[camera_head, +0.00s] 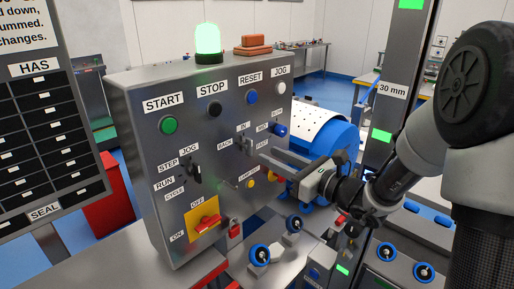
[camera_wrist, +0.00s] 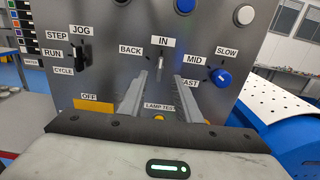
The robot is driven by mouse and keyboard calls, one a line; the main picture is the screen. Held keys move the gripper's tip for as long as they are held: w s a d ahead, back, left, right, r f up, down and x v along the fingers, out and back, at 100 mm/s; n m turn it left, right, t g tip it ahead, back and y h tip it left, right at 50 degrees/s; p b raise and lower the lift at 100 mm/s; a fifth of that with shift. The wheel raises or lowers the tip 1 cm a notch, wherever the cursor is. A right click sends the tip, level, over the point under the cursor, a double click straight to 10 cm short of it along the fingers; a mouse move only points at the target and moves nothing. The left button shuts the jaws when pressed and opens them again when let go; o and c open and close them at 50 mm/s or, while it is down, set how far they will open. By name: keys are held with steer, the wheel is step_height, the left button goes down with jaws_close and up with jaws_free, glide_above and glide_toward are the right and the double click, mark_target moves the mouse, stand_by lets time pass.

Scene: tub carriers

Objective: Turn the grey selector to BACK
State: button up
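The grey selector (camera_wrist: 161,66) is on the steel panel between my fingers in the wrist view, below the IN label (camera_wrist: 163,41) and right of the BACK label (camera_wrist: 131,50). Its handle looks upright, toward IN. In the head view it is small, beside its BACK label (camera_head: 225,143), and its handle is hard to make out. My gripper (camera_wrist: 160,80) is open and empty, one finger on each side of the selector as the wrist camera sees it. In the head view my gripper (camera_head: 270,155) points at the panel; I cannot tell whether the fingertips reach the handle.
A blue selector (camera_wrist: 220,76) with SLOW, MID and FAST labels sits close on the right. A black selector (camera_wrist: 81,55) is on the left. A yellow lamp-test button (camera_wrist: 159,118) is below. A red-handled switch on a yellow plate (camera_head: 203,220) is low on the panel (camera_head: 150,140).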

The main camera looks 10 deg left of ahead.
mark_target(252, 147)
steer(key=x, duration=0.6)
steer(key=shift+w+a+p, duration=0.1)
steer(key=shift+a+p, duration=0.1)
steer(key=shift+p, duration=0.1)
steer(key=shift+c, duration=0.3)
jaws_close()
